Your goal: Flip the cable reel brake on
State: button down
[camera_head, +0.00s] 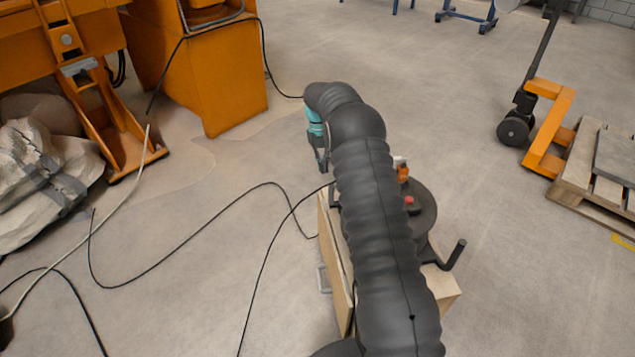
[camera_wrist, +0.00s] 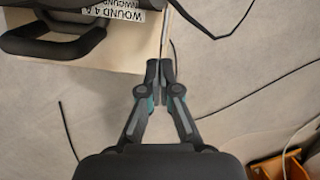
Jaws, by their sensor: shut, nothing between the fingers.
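The black cable reel (camera_head: 425,212) sits on a light wooden box (camera_head: 440,285), largely hidden behind my arm. A small red knob (camera_head: 409,200) and an orange part (camera_head: 402,173) show on it beside my arm. I cannot tell which is the brake or how it is set. A crank handle (camera_head: 457,250) sticks out at the right. My gripper (camera_head: 322,170) is to the left of the reel, apart from it. In the wrist view my gripper (camera_wrist: 160,68) is shut and empty over the floor. The box (camera_wrist: 120,48) with a black handle (camera_wrist: 55,45) lies beyond the fingertips, left.
Black cables (camera_head: 190,240) run over the floor at the left. An orange machine (camera_head: 195,85) and a wrapped sack (camera_head: 40,180) stand at the left. A pallet jack (camera_head: 550,130) and wooden pallet (camera_head: 595,175) are at the right.

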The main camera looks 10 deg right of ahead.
aim_at(331, 195)
jog(key=shift+s+d+f, duration=0.1)
jog(key=shift+s+f, duration=0.3)
jog(key=shift+s, duration=0.35)
jog(key=shift+s+d+f, duration=0.1)
jog(key=shift+s+f, duration=0.3)
jog(key=shift+s, duration=0.35)
jog(key=shift+s+f, duration=0.4)
jog(key=shift+s, duration=0.35)
